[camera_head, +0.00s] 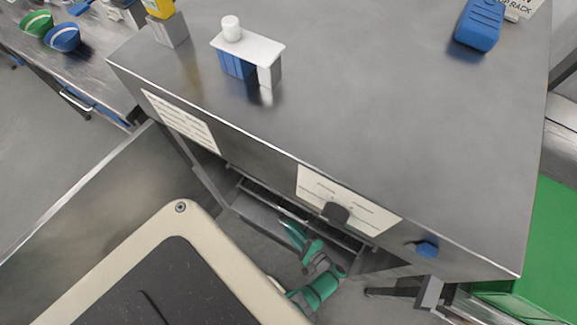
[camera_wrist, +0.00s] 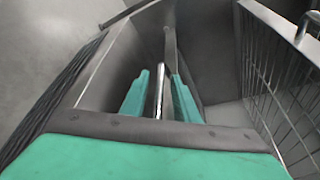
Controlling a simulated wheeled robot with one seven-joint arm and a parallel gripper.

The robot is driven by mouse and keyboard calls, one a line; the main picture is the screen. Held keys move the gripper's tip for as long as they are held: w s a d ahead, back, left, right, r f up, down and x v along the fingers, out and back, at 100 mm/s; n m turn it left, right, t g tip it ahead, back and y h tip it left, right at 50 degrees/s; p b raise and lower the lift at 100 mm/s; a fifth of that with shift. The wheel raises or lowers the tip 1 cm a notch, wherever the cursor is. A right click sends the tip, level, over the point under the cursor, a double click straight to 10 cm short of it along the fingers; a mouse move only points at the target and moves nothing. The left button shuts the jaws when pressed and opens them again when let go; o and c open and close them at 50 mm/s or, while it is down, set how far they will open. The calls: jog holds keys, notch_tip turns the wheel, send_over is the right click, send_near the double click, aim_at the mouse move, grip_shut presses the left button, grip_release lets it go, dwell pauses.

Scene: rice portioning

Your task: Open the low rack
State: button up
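My gripper (camera_head: 292,229) reaches in under the front of the steel counter (camera_head: 400,110), in front of the low rack's frame (camera_head: 262,202). In the wrist view my gripper (camera_wrist: 161,74) has its two green fingers apart. A thin bright metal bar (camera_wrist: 159,92) lies between them, with a small gap on each side. The bar looks like a handle or edge of the low rack, but I cannot tell which. A wire-mesh side (camera_wrist: 280,82) stands to the right in the wrist view. The rack's inside is mostly hidden under the counter.
On the counter stand a blue-and-white holder with a white cap (camera_head: 240,60) and a blue device (camera_head: 480,24). A side table with bowls (camera_head: 62,37) is at the upper left.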

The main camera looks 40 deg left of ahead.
jog(key=shift+x, duration=1.15)
grip_shut()
